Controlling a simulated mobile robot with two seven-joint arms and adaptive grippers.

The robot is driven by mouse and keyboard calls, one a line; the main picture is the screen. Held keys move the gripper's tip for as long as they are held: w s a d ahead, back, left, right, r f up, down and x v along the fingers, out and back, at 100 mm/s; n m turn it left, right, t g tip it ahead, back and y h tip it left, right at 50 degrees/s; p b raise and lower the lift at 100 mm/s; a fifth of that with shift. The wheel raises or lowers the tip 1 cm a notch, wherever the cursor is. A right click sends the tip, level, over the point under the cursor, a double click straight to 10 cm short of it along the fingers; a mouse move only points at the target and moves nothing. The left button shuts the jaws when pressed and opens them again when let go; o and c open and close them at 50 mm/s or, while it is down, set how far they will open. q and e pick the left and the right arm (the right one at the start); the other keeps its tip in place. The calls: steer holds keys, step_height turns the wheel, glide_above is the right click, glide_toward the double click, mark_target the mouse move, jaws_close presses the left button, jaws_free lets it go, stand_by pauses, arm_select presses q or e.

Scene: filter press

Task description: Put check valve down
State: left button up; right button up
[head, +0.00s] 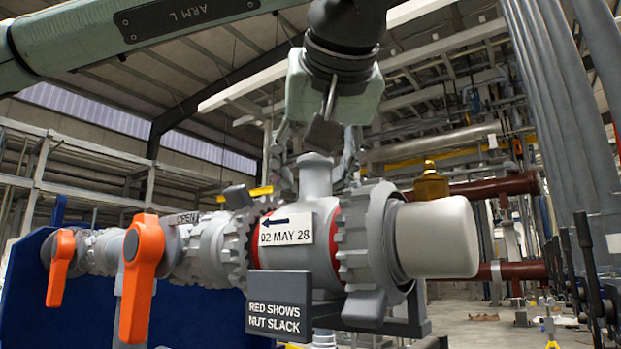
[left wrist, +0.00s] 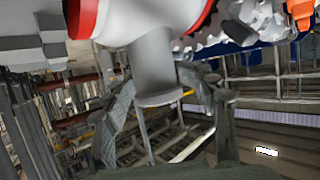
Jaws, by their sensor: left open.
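The check valve (head: 325,250) is a grey body with a short upright stub (head: 315,175) on top and a label with an arrow and "02 MAY 28". It sits in the pipe line between two toothed grey union nuts (head: 365,240), with red bands showing at both sides. My left gripper (head: 318,160) comes down from above, its fingers open on either side of the stub. In the left wrist view the flanged stub (left wrist: 155,75) lies between the spread fingers (left wrist: 160,95); contact cannot be told. My right gripper is out of view.
A dark sign (head: 279,305) reading "RED SHOWS NUT SLACK" stands in front of the valve. Orange valve handles (head: 142,270) are at left, before a blue panel (head: 200,315). A pale pipe end (head: 437,240) sticks out at right. A brass fitting (head: 431,185) is behind.

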arm_select(q)
steer(key=v, duration=1.1)
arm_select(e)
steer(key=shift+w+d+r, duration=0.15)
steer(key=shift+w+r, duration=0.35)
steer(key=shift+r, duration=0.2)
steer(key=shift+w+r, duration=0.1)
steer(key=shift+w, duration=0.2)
arm_select(q)
steer(key=shift+c, duration=0.2)
